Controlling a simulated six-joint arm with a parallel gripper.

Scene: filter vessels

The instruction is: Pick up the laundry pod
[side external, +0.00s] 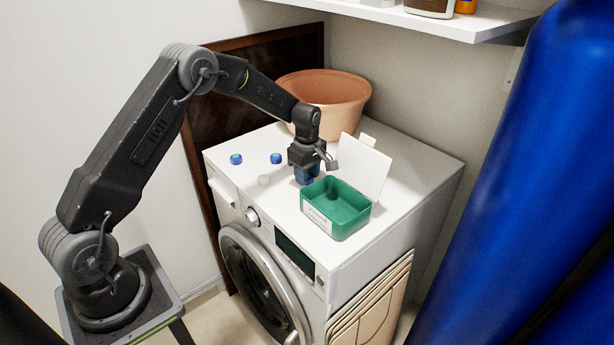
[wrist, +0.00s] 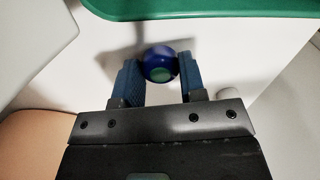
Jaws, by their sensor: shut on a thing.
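My gripper (wrist: 160,82) is shut on a blue laundry pod (wrist: 158,62) with a green patch, held between its two blue fingers in the wrist view. In the side view my gripper (side external: 308,176) points down over the washer top, left of the green box, and the pod in it cannot be made out. Two other blue pods lie on the washer top, one at the left (side external: 236,159) and one nearer the gripper (side external: 276,158).
The open green box (side external: 350,228) stands at the front right of the washer top (side external: 235,180), its white lid (side external: 362,165) raised behind it. A small whitish item (side external: 264,180) lies near the front edge. An orange basin (side external: 345,95) stands at the back under a shelf (side external: 470,27).

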